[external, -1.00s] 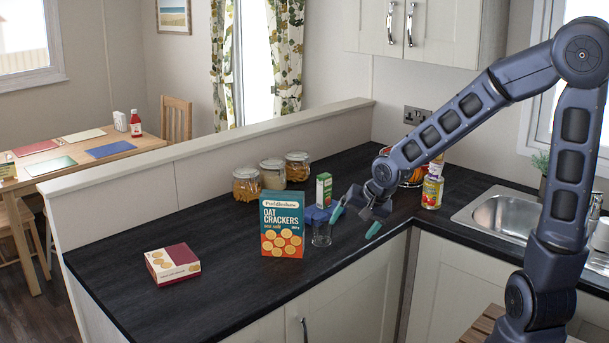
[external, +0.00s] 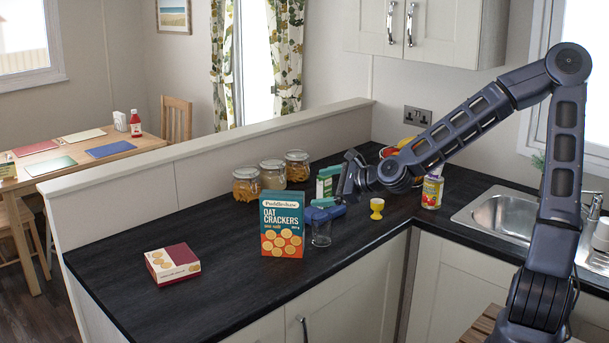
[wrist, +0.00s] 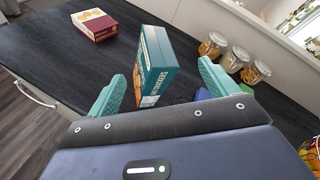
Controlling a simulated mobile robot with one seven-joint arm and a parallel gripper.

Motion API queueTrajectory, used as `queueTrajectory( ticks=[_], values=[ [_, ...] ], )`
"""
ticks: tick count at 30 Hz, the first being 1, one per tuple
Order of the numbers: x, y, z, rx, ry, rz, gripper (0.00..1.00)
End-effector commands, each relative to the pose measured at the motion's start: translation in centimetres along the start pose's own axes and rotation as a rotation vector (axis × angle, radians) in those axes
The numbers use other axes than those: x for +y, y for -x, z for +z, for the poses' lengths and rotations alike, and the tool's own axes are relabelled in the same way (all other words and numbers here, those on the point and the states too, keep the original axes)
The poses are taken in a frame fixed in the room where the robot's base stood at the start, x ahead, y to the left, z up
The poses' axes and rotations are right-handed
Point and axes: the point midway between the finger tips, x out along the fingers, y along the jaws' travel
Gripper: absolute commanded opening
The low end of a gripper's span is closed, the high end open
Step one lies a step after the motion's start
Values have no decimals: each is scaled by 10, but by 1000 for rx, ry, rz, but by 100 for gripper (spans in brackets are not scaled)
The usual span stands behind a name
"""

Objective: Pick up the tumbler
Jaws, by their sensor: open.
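The tumbler (external: 321,234) is a clear glass standing upright on the dark worktop, just right of the oat crackers box (external: 282,229). My gripper (external: 323,198) is above and slightly behind it in the external view, its teal fingers pointing left. In the wrist view my gripper (wrist: 161,70) has its two fingers wide apart with nothing held, and the crackers box (wrist: 155,62) shows beyond and between them. I cannot make out the tumbler clearly there; the gripper body covers the near area.
A yellow egg cup (external: 377,208) and a can (external: 432,192) stand to the right. Several jars (external: 272,174) line the back. A red-and-cream box (external: 173,264) lies left; worktop around it is clear.

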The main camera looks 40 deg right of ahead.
Motion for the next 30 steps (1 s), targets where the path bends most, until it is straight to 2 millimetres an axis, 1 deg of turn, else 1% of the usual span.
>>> queueTrajectory(
  ticks=[1, 3, 6, 9, 15, 25, 30],
  values=[
    [-16, 6, 5, -29, -70, -37, 86],
    [-32, 14, 13, -66, -149, -82, 86],
    [-52, 24, 20, -108, -240, -131, 86],
    [-69, 34, 26, -145, -312, -171, 86],
    [-96, 51, 35, -206, -421, -232, 86],
    [-126, 74, 43, -276, -537, -298, 86],
    [-114, 65, 26, -272, -533, -294, 86]
  ],
)
